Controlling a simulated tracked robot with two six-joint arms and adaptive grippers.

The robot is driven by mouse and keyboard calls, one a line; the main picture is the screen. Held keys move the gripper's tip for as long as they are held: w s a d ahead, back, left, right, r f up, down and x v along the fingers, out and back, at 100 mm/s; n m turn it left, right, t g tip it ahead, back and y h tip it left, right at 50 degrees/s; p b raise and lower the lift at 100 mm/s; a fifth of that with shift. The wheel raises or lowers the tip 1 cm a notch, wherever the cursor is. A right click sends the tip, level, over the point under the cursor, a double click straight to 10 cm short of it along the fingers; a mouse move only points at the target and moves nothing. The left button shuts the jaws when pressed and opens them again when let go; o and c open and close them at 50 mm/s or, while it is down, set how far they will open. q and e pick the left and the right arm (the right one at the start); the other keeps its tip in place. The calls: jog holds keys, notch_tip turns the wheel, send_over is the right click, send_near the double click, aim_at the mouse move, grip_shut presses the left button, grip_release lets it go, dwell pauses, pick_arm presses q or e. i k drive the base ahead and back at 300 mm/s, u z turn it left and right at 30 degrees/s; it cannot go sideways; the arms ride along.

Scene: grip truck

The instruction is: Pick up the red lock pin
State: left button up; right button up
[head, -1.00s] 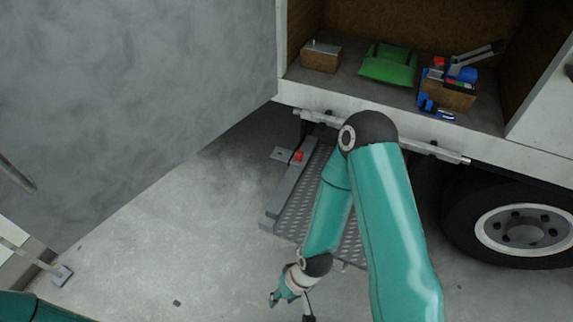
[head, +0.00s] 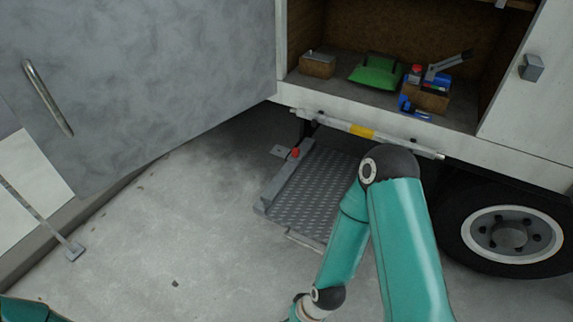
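A small red pin (head: 295,153) sits at the upper left end of the metal folding step, by its side rail. The perforated step (head: 312,190) hangs low under the truck's edge. Another small red knob (head: 416,69) shows on the wooden block inside the open compartment, and I cannot tell what it is. My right arm comes down to the right of the step, and its gripper is cut off by the bottom edge. Only a bit of my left arm shows in the bottom left corner, and its gripper is out of view.
The open compartment holds a green bag (head: 376,73), a wooden block (head: 317,65) and blue tools (head: 413,108). A large grey door (head: 150,80) stands open at left. A wheel (head: 510,233) is at right. The concrete floor (head: 170,240) left of the step is clear.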

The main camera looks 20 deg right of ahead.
aim_at(295, 152)
jog(key=z, duration=0.2)
jog(key=i, duration=1.35)
jog(key=u, duration=0.1)
